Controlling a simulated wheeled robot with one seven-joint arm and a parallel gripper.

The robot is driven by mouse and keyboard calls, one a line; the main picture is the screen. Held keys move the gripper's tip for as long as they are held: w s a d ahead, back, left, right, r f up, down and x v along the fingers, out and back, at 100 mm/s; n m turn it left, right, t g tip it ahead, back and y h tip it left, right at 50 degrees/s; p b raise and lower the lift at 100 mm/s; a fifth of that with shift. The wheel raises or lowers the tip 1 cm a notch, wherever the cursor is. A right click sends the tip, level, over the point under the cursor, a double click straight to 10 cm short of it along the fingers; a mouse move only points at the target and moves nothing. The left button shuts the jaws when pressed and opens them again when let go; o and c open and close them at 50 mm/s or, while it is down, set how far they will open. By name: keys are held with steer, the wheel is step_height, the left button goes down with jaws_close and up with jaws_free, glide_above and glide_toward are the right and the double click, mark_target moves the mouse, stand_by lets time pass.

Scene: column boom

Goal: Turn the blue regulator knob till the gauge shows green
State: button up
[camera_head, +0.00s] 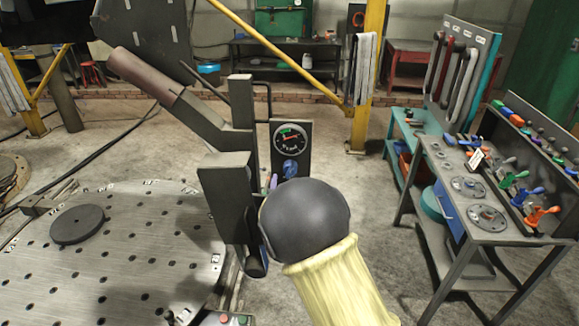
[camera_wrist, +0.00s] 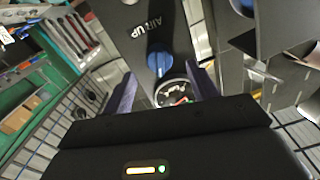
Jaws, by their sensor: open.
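The blue regulator knob (camera_head: 290,168) sits on a dark upright panel, just below a round black gauge (camera_head: 291,140). The gauge has a green patch at its upper left and a reddish needle; the exact reading is too small to tell. In the wrist view the blue knob (camera_wrist: 160,66) shows beyond my gripper (camera_wrist: 167,72), between its two purple fingers, which are open. The gauge (camera_wrist: 172,93) is partly cut off by my gripper's body there. "AIR UP" is printed beside the knob. In the head view my dark wrist and yellow sleeve hide most of my gripper.
A perforated metal table (camera_head: 130,265) with a dark disc (camera_head: 77,224) lies at the left. A grey workbench (camera_head: 455,205) with coloured-handled tools stands at the right. A yellow post (camera_head: 366,75) stands behind the panel. Concrete floor lies open between panel and bench.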

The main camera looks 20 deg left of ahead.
mark_target(289, 174)
steer(key=p+x, duration=0.2)
steer(key=x, duration=0.3)
steer(key=shift+w+d+r, duration=0.1)
steer(key=shift+w+d, duration=0.05)
steer(key=shift+w, duration=0.05)
steer(key=shift+c, duration=0.2)
steer(key=c, duration=1)
